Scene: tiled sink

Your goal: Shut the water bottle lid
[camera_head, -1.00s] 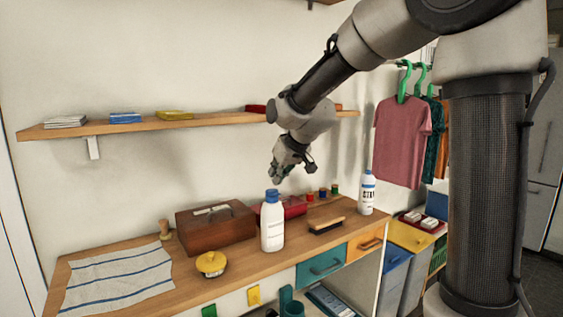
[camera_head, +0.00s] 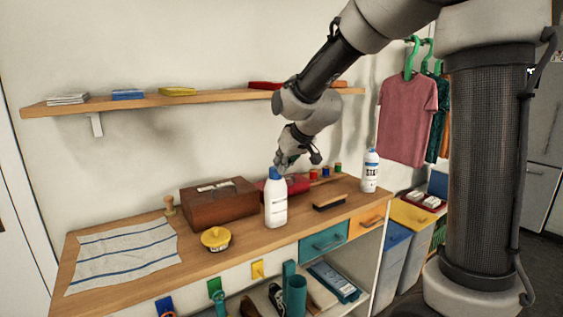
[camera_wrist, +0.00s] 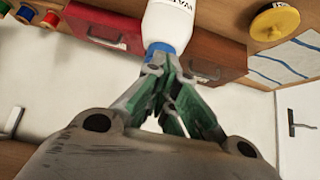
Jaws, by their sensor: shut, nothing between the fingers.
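The white water bottle (camera_head: 276,210) stands upright on the wooden counter, with a blue lid (camera_head: 275,174) at its top. Whether the lid is fully seated cannot be told. My gripper (camera_head: 282,166) is just above and behind the lid, with its fingers together and empty. In the wrist view the bottle (camera_wrist: 168,20) shows at the top and the blue lid (camera_wrist: 160,47) lies right at my fingertips (camera_wrist: 161,62). The fingers hide part of the lid, and contact cannot be told for sure.
A wooden box (camera_head: 218,204) and a red case (camera_head: 297,184) stand behind the bottle. A yellow-lidded pot (camera_head: 215,238) is to its left, a brush (camera_head: 329,201) and a second white bottle (camera_head: 370,172) to its right. A wall shelf (camera_head: 200,99) runs above.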

